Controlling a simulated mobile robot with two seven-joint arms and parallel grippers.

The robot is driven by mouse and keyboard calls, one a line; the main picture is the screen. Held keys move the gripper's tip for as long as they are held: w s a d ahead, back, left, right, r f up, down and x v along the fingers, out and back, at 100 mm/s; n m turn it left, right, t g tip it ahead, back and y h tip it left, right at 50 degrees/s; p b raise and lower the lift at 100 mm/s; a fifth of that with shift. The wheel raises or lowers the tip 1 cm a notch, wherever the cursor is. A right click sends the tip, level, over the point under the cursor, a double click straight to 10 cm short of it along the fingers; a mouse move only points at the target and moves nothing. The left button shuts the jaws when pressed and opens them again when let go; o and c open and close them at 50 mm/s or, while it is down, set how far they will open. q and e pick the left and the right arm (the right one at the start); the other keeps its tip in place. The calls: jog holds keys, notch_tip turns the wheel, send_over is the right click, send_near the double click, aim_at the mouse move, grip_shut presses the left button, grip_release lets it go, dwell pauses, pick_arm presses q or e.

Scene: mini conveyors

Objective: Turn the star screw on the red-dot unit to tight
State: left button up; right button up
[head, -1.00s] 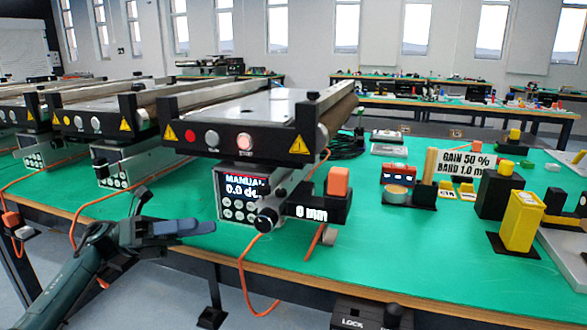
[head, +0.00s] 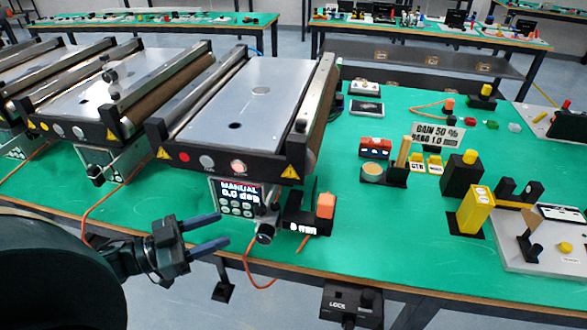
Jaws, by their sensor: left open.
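The nearest mini conveyor (head: 253,92) stands on the green bench, with a red button and a lit button on its front bar. Below it is a control box (head: 236,197) whose screen reads MANUAL 0.0 deg. A black knob (head: 265,234) sits at the box's lower right, beside a block marked 0 mm with an orange top (head: 326,205). Another black knob (head: 300,125) is on the conveyor's right side. I cannot tell which knob is the star screw, nor make out a red-dot mark. My left gripper (head: 224,230) is open and empty, left of the lower knob and apart from it. My right gripper is out of view.
Similar conveyors (head: 95,97) stand to the left. An orange cable hangs over the bench's front edge. A LOCK box (head: 351,307) is below that edge. Yellow and black blocks (head: 474,210) and a grey plate are on the right.

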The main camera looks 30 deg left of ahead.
aim_at(271, 216)
pick_arm(q)
jog(key=shift+n, duration=0.4)
jog(key=x, duration=0.4)
jog(key=r+x, duration=0.1)
jog(key=x, duration=0.7)
jog(key=shift+w+r+p, duration=0.15)
jog(key=shift+w+p, duration=0.2)
jog(key=shift+p, duration=0.05)
jog(key=shift+c, duration=0.4)
jog(key=c, duration=0.9)
jog(key=shift+d+m+g+h+b, duration=0.15)
jog(key=shift+m+g+h+b, duration=0.4)
jog(key=shift+m+g+h, duration=0.65)
jog(key=shift+s+d+m+g+h, duration=0.1)
jog(key=shift+s+m+g+h, duration=0.2)
jog(key=shift+g, duration=0.4)
jog(key=o, duration=1)
jog(key=shift+w, duration=0.1)
